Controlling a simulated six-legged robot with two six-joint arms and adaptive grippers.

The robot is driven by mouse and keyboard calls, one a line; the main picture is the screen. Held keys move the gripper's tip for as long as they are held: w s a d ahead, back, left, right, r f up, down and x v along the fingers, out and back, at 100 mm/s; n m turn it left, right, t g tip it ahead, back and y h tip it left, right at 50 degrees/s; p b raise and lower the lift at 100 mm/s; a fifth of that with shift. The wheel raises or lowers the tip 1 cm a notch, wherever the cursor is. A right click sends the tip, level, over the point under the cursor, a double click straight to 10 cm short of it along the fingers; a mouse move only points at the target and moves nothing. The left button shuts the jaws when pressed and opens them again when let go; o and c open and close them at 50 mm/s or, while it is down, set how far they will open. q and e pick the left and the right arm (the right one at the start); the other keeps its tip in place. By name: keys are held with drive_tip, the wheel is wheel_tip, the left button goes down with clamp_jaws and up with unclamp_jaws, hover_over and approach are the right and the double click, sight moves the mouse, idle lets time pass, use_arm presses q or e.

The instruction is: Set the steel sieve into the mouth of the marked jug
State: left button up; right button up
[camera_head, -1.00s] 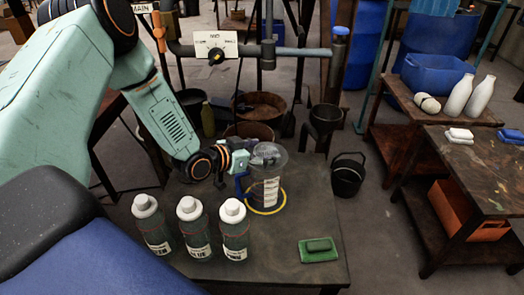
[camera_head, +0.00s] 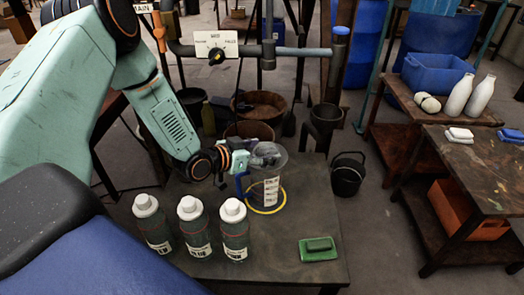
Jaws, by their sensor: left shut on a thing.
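The clear jug (camera_head: 270,185) stands upright on the dark table, with a white printed label on its side. A blue part, perhaps its handle, shows at its left, and a yellow ring (camera_head: 266,207) lies around its base. My left gripper (camera_head: 256,159) reaches in from the left to the jug's mouth and is shut on the steel sieve (camera_head: 267,150). The sieve shows only as a small grey shape at the mouth, partly hidden by the gripper. I cannot tell whether it is seated in the rim or just above it. My right gripper is not in view.
Three white-capped bottles (camera_head: 191,228) stand in front of the jug to the left. A green pad with a dark block (camera_head: 318,248) lies at the table's front right. The table right of the jug is clear. A black bucket (camera_head: 347,175) stands on the floor beyond.

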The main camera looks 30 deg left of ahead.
use_arm(q)
drive_tip(key=shift+f+b, duration=0.85)
drive_tip(key=shift+f, duration=0.45)
idle(1.1)
drive_tip(key=o, duration=1.3)
drive_tip(key=shift+c, duration=0.2)
drive_tip(key=shift+s, duration=0.1)
drive_tip(key=v, duration=0.7)
drive_tip(key=shift+s+r, duration=0.1)
drive_tip(key=shift+r, duration=0.05)
